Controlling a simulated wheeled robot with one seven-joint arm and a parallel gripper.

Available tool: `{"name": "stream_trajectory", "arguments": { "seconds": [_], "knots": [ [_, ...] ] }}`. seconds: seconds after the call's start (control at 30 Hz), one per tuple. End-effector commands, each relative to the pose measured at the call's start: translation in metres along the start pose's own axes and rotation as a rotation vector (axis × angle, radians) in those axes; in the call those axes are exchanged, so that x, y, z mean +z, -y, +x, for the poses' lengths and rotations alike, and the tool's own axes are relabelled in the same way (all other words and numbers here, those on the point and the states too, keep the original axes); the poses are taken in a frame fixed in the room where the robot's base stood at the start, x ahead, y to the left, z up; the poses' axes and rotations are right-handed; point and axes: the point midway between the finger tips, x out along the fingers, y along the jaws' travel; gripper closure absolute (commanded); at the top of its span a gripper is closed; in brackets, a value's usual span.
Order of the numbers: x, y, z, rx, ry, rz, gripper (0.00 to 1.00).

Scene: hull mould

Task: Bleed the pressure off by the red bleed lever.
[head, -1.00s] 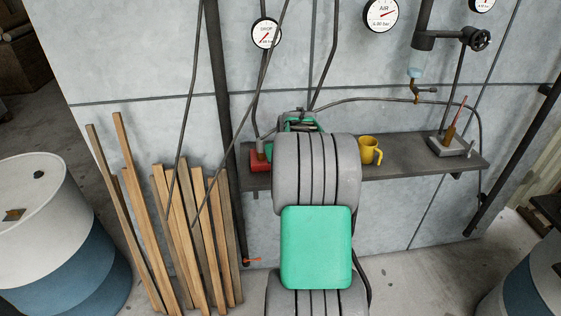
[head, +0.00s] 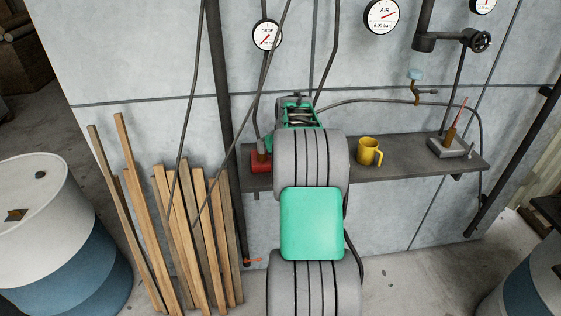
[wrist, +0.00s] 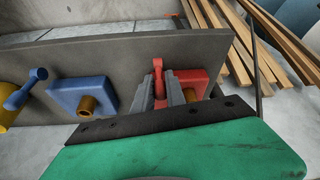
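In the wrist view a red lever (wrist: 158,72) rises from a red block (wrist: 190,84) at the shelf's edge. The red block also shows in the head view (head: 261,162), at the left end of the shelf. My gripper (wrist: 161,97) is at the block, its two grey fingers apart, one on each side of the lever. Red shows between the fingers, and I cannot tell whether either finger touches the lever. In the head view my arm hides the fingertips.
A blue block (wrist: 84,97) with a blue lever (wrist: 25,88) sits beside the red one. A yellow mug (head: 369,152) stands on the shelf (head: 408,160). Wooden planks (head: 190,230) lean at left beside a dark pipe. Round gauges (head: 267,35) hang above.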

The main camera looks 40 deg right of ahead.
Motion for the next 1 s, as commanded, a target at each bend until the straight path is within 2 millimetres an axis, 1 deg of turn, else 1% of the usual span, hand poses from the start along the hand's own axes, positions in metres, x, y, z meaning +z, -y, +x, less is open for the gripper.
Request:
{"name": "stream_trajectory", "arguments": {
  "seconds": [0.03, 0.2, 0.23, 0.5, 0.57, 0.63, 0.83, 0.9, 1.0],
  "knots": [
    [0.000, 0.000, 0.001, 0.000, 0.001, 0.000, 0.79],
    [0.000, 0.000, 0.000, 0.000, 0.000, 0.000, 0.65],
    [0.000, 0.000, 0.000, 0.000, 0.000, 0.000, 0.64],
    [0.000, 0.000, -0.003, 0.001, -0.002, 0.000, 0.64],
    [0.000, -0.001, -0.009, 0.001, -0.003, 0.000, 0.64],
    [0.000, -0.001, -0.021, 0.002, -0.005, 0.000, 0.64],
    [0.000, -0.001, -0.061, 0.002, -0.004, 0.000, 0.64],
    [0.000, 0.000, -0.071, 0.001, -0.003, 0.000, 0.64],
    [0.001, 0.000, -0.077, 0.000, 0.000, -0.001, 0.64]
  ]
}}
